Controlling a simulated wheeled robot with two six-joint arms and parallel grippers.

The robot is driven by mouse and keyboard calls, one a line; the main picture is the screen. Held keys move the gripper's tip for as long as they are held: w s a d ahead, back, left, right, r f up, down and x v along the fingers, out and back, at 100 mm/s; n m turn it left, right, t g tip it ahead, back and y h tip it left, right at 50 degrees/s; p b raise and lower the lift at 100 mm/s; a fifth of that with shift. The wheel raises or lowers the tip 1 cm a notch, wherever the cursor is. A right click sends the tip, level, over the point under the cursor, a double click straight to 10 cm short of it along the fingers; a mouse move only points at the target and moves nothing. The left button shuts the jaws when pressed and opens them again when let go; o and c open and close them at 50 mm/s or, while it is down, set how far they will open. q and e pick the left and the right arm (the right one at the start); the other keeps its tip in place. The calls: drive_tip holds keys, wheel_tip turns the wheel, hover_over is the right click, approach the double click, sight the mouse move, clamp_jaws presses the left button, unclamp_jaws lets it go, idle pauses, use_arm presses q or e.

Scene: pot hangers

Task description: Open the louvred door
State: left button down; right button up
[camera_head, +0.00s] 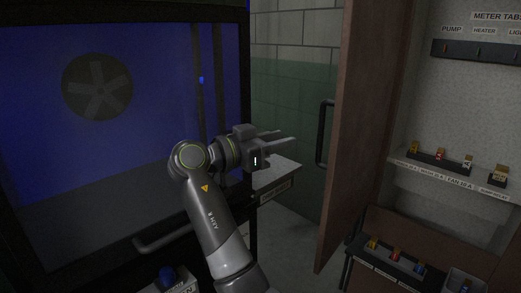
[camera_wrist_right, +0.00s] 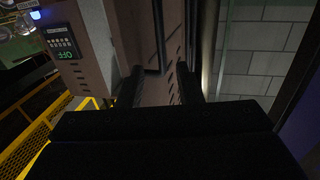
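The brown door (camera_head: 363,130) stands swung open on the right of the head view, seen at a steep angle, with a cabinet interior showing beside it. Its black bar handle (camera_head: 325,133) is on the left-facing side. In the right wrist view a brown panel with dark slots (camera_wrist_right: 172,48), which looks like the louvred face, lies beyond the fingers. My right gripper (camera_head: 287,138) is left of the handle and apart from it in the picture. Its two fingers are spread, with nothing seen between them; they also show in the right wrist view (camera_wrist_right: 160,88). My left gripper is out of view.
The cabinet (camera_head: 440,110) holds a shelf (camera_head: 455,172) with small coloured items. A dark-framed blue window panel (camera_head: 150,110) with a fan (camera_head: 97,87) fills the left. A pale counter (camera_head: 275,172) lies below my right gripper. A yellow railing (camera_wrist_right: 40,130) shows in the wrist view.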

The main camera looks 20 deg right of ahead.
drive_tip(key=v, duration=0.4)
drive_tip(key=shift+s+a, duration=0.1)
drive_tip(key=shift+a, duration=0.1)
